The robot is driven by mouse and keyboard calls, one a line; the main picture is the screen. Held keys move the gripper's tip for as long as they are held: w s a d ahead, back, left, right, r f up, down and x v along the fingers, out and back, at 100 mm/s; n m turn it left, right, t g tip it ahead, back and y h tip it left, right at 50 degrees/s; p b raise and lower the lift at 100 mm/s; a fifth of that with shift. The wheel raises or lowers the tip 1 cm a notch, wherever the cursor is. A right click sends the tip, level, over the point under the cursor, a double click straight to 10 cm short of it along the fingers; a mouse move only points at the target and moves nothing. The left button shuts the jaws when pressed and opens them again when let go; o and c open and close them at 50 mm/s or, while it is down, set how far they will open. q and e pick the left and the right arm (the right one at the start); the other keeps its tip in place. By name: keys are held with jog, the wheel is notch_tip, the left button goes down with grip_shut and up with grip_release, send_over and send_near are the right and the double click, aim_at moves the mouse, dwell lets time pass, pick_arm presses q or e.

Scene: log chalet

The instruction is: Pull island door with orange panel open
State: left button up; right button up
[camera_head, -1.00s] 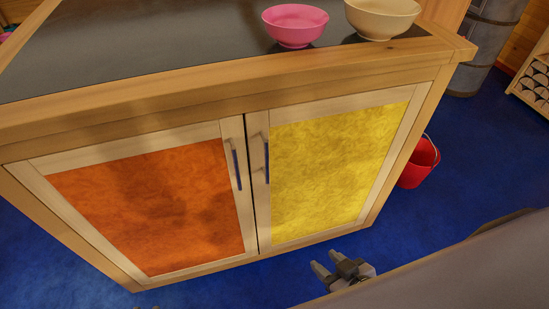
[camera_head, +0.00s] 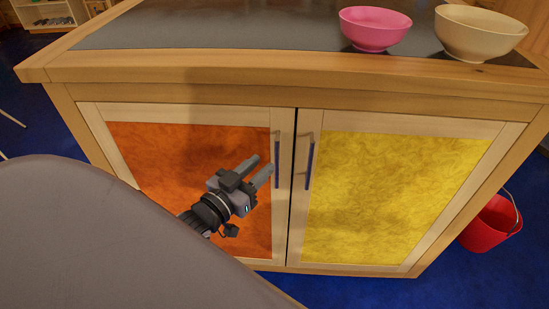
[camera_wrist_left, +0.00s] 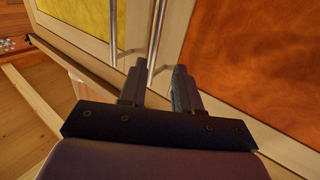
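The island door with the orange panel (camera_head: 190,150) is shut, on the left of the island front. Its upright handle (camera_head: 277,165) is by its right edge. My left gripper (camera_head: 262,165) is in front of the orange panel, its fingertips just left of the handle. In the left wrist view the orange panel (camera_wrist_left: 255,50) is at right, and its handle (camera_wrist_left: 157,35) runs down toward the gap between the parted fingers of my left gripper (camera_wrist_left: 158,82). The gripper is open and empty. I cannot tell whether the handle is between the fingers. My right gripper is not in view.
The yellow-panel door (camera_head: 390,195) with its own handle (camera_head: 309,165) is shut beside it. A pink bowl (camera_head: 375,29) and a cream bowl (camera_head: 480,33) stand on the island top (camera_head: 230,25). A red bucket (camera_head: 490,228) stands on the blue floor at right.

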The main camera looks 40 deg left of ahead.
aim_at(276, 157)
pick_arm(q)
jog(key=w, duration=0.2)
jog(key=w+d, duration=0.1)
jog(key=w, duration=0.1)
jog(key=shift+w+d, duration=0.1)
jog(key=shift+w, duration=0.8)
grip_shut()
